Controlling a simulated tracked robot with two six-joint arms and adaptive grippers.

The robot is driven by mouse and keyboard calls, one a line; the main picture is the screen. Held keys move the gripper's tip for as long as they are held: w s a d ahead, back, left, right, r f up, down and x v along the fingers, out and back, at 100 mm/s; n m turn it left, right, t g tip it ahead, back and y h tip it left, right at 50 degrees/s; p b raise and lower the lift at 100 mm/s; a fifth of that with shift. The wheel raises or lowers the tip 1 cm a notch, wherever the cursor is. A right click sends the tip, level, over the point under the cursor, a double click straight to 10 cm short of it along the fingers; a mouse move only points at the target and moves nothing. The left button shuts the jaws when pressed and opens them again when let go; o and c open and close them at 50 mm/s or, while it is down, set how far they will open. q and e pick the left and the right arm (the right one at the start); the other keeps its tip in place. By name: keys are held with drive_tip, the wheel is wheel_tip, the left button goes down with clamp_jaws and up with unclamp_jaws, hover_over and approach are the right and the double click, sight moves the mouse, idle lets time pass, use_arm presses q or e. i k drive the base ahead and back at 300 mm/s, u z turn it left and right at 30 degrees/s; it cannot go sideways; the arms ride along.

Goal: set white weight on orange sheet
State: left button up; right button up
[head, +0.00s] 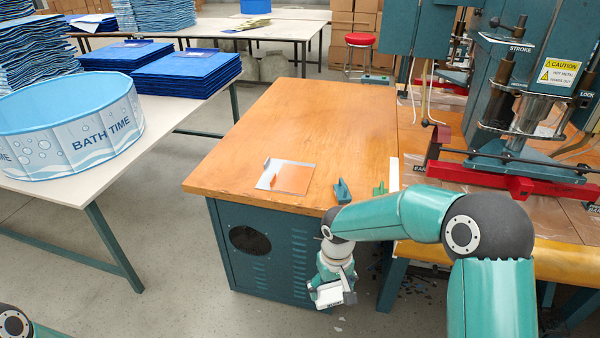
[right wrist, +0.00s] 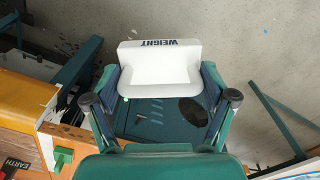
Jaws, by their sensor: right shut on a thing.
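The white weight (right wrist: 160,62), with the word WEIGHT on it, sits between the two fingers of my right gripper (right wrist: 160,80), which is shut on it. In the head view, my right gripper (head: 333,284) hangs in front of the wooden bench, below the top's height, with the white weight (head: 331,298) at its lower end. A thin sheet (head: 292,178), part pale grey and part orange, lies flat near the front left of the bench top, with a clear strip along its left side. My left gripper is out of view.
The wooden bench (head: 310,120) has a teal cabinet below. A teal block (head: 342,191) and a small green piece (head: 379,189) stand right of the sheet. A press (head: 520,150) stands at right. A round blue tub (head: 70,130) is on the left table.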

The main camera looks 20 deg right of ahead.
sight(299, 175)
drive_tip(key=i, duration=0.85)
drive_tip(key=u, duration=0.05)
